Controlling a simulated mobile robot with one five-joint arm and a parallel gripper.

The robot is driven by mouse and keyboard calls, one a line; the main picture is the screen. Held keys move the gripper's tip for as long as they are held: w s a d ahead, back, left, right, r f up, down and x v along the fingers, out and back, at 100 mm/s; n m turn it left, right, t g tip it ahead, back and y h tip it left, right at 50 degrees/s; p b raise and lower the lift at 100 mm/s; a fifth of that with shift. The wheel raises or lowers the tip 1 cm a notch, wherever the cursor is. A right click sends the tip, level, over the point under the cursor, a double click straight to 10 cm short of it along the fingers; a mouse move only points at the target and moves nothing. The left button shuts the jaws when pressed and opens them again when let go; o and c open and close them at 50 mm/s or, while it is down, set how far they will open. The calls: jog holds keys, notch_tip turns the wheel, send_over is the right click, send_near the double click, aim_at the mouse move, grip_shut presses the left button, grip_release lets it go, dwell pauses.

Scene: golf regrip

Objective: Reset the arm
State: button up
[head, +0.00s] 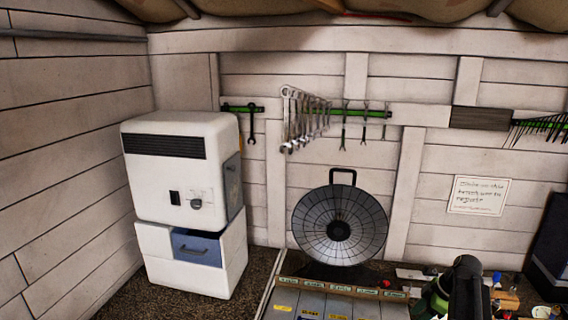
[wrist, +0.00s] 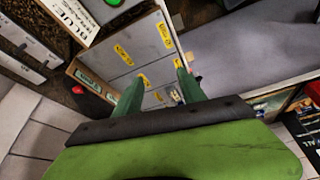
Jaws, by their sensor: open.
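My gripper (wrist: 158,72) shows in the wrist view with its two green fingers spread apart. No object shows between the fingertips. Beyond them is a grey panelled surface (wrist: 118,52) with yellow labels. In the head view, a dark upright part of my arm stands at the lower right, with green beside it. The fingertips cannot be made out in that view.
A dish-shaped round grid (head: 340,222) stands behind a labelled bench (head: 318,303). A white cabinet (head: 181,165) stands at left. Wrenches (head: 300,120) hang on the wall. Small clutter (head: 505,298) lies at lower right. A red object (wrist: 88,88) shows in the wrist view.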

jog(key=a+f+n+g+h+b, duration=0.1)
jog(key=a+f+b, duration=0.45)
jog(key=a, duration=0.55)
jog(key=a+f+g+b, duration=0.1)
jog(key=a+f+b, duration=0.4)
jog(key=a, duration=0.7)
jog(key=s+a+f+m+h+b, duration=0.1)
jog(key=s+a+f+m+h, duration=0.2)
jog(key=m, duration=1)
jog(key=s+a+f, duration=0.1)
jog(key=s, duration=0.1)
jog(key=shift+s+a+f+m, duration=0.2)
jog(key=shift+s+m, duration=0.1)
jog(key=shift+s, duration=0.1)
jog(key=shift+c, duration=0.3)
